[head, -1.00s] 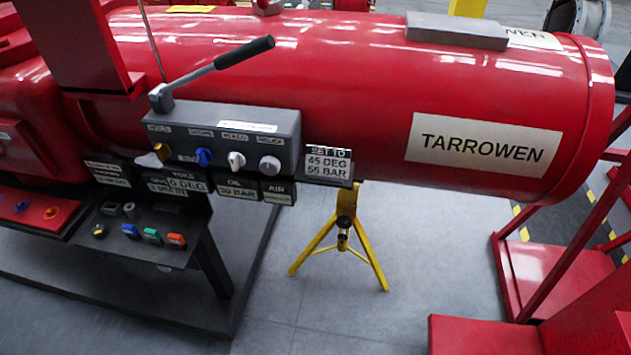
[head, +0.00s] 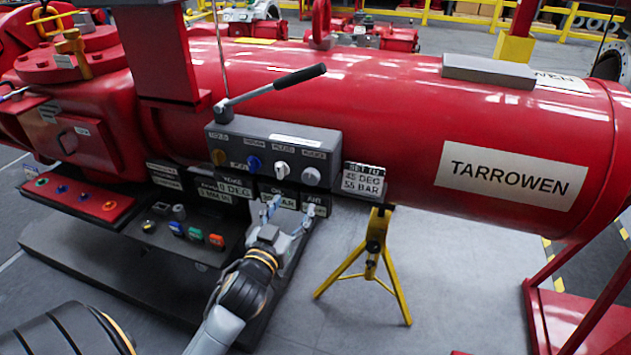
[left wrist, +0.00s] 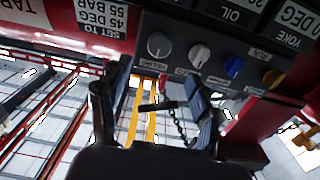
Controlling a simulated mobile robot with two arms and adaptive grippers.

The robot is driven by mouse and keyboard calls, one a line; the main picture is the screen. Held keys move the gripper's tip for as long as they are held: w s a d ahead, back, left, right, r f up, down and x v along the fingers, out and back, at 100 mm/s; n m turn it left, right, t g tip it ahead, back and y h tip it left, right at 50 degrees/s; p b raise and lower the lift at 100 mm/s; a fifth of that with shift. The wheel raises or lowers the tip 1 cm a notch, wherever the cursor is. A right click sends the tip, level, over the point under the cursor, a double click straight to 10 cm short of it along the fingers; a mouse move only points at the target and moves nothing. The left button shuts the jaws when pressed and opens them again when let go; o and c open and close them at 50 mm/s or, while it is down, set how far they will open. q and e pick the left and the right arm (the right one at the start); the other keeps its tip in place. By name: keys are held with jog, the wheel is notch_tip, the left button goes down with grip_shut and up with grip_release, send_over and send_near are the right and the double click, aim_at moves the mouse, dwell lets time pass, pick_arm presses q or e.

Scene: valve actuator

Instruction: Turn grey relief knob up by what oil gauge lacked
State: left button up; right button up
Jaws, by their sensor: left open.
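The grey relief knob (head: 312,176) is the rightmost on the grey control block (head: 232,136), beside the white knob (head: 282,170). In the left wrist view, which is upside down, the grey knob (left wrist: 159,44) is just beyond the fingertips. My left gripper (head: 290,208) is open and empty, below and in front of the block, apart from the knob; its fingers also show in the left wrist view (left wrist: 158,76). The oil gauge display (head: 277,196) is partly covered by my gripper; only "BAR" reads clearly. The set-to sign (head: 363,181) says 45 DEG, 55 BAR. My right gripper is not in view.
A blue knob (head: 254,163) and a brass knob (head: 218,157) sit farther left on the block. A black-handled lever (head: 270,90) rises above it. A yellow stand (head: 373,250) is to the right.

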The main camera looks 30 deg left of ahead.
aim_at(310, 179)
pick_arm(q)
jog(key=p+x, duration=0.1)
jog(key=x, duration=0.9)
jog(key=shift+w, duration=0.4)
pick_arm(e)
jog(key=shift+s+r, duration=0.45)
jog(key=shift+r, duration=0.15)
pick_arm(q)
jog(key=c, duration=1.1)
jog(key=shift+c, duration=0.3)
